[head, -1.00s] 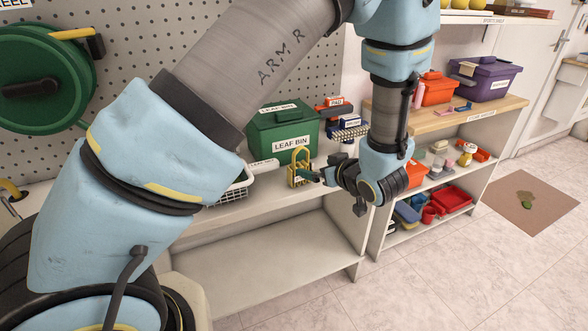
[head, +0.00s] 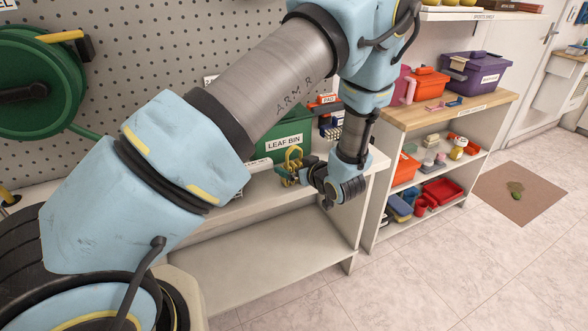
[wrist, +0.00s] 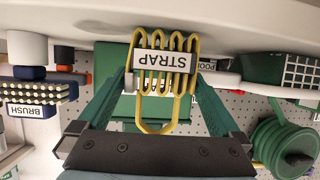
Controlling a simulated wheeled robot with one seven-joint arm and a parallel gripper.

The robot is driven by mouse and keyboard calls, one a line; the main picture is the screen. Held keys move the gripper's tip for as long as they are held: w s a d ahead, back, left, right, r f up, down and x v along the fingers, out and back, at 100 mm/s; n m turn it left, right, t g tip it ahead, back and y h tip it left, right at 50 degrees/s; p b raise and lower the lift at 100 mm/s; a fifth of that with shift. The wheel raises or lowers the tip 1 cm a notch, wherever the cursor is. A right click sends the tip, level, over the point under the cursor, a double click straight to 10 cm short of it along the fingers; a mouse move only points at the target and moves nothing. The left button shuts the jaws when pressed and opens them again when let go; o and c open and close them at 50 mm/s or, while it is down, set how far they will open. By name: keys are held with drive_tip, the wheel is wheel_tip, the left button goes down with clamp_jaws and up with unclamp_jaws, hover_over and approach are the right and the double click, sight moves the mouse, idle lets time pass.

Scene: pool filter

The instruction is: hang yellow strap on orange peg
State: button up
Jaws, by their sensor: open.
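The yellow strap (head: 292,157) is a looped bundle standing on the bench in front of the green leaf bin in the head view. In the wrist view the strap (wrist: 144,112) carries a white label reading STRAP and fills the space between my fingers. My gripper (head: 298,174) is at the strap's right side in the head view. In the wrist view my gripper (wrist: 162,84) is open, with one green finger on each side of the strap. Whether the fingers touch it I cannot tell. I cannot make out an orange peg in either view.
The leaf bin (head: 288,135) stands just behind the strap. A brush (wrist: 40,92) lies to one side in the wrist view. A green hose reel (head: 35,80) hangs on the pegboard (head: 170,60). The lower bench shelf (head: 240,255) is empty.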

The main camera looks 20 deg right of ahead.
drive_tip(key=shift+w+f, duration=0.1)
drive_tip(key=shift+w, duration=0.05)
drive_tip(key=c, duration=1)
